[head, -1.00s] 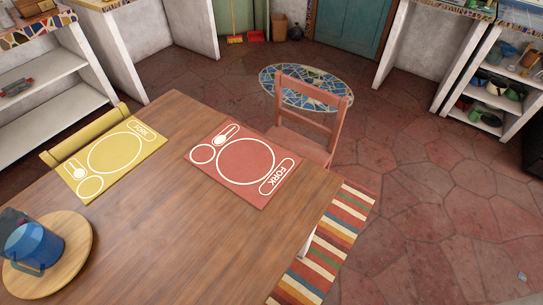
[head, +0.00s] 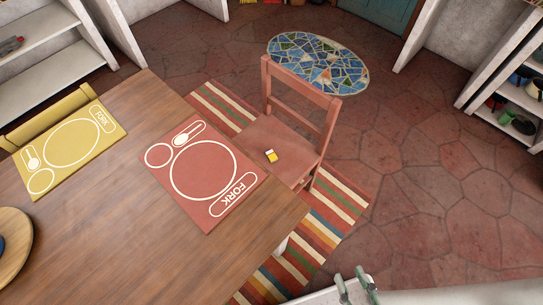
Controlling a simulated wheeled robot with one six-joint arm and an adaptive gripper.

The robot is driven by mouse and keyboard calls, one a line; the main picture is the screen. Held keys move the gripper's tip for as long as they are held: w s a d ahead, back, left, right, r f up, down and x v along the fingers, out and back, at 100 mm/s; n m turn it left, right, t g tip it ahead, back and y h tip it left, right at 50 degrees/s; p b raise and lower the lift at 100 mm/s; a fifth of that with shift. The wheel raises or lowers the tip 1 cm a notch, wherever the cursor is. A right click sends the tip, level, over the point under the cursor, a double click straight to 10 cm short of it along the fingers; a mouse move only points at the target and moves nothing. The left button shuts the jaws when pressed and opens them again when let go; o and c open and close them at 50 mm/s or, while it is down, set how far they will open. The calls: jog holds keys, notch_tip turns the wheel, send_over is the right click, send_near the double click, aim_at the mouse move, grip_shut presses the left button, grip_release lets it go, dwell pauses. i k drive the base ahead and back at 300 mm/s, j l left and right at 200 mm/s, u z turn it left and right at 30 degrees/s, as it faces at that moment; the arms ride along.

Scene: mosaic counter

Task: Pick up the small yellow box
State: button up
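A small yellow box (head: 271,156) with a white part lies on the seat of the red wooden chair (head: 262,139), near the table side of the seat. My gripper (head: 357,285) shows at the bottom edge of the head view, right of centre. It is well apart from the box, with the rug and the table corner between them. Two greenish finger-like parts show with a gap between them, and nothing is seen held there. The rest of the gripper is cut off by the frame.
The wooden table (head: 110,240) fills the left, with a yellow placemat (head: 70,145) and a red placemat (head: 204,170). The chair's backrest stands on the far side of the seat. A striped rug (head: 325,225) lies under the chair. Tiled floor on the right is clear up to white shelves (head: 500,85).

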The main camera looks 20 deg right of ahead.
aim_at(270, 155)
jog(key=u, duration=0.85)
jog(key=l+u, duration=0.8)
jog(key=k+l+u, duration=0.15)
jog(key=l+u, duration=0.25)
jog(key=k+l+u, duration=0.2)
jog(key=l+u, duration=0.25)
jog(key=k+l, duration=0.15)
jog(key=l, duration=0.2)
jog(key=k+l, duration=0.1)
jog(key=l, duration=0.25)
jog(key=k+l+u, duration=0.1)
jog(key=l, duration=0.25)
jog(key=k+l, duration=0.35)
jog(key=l, duration=0.3)
jog(key=i+l, duration=0.2)
jog(key=i+u, duration=0.05)
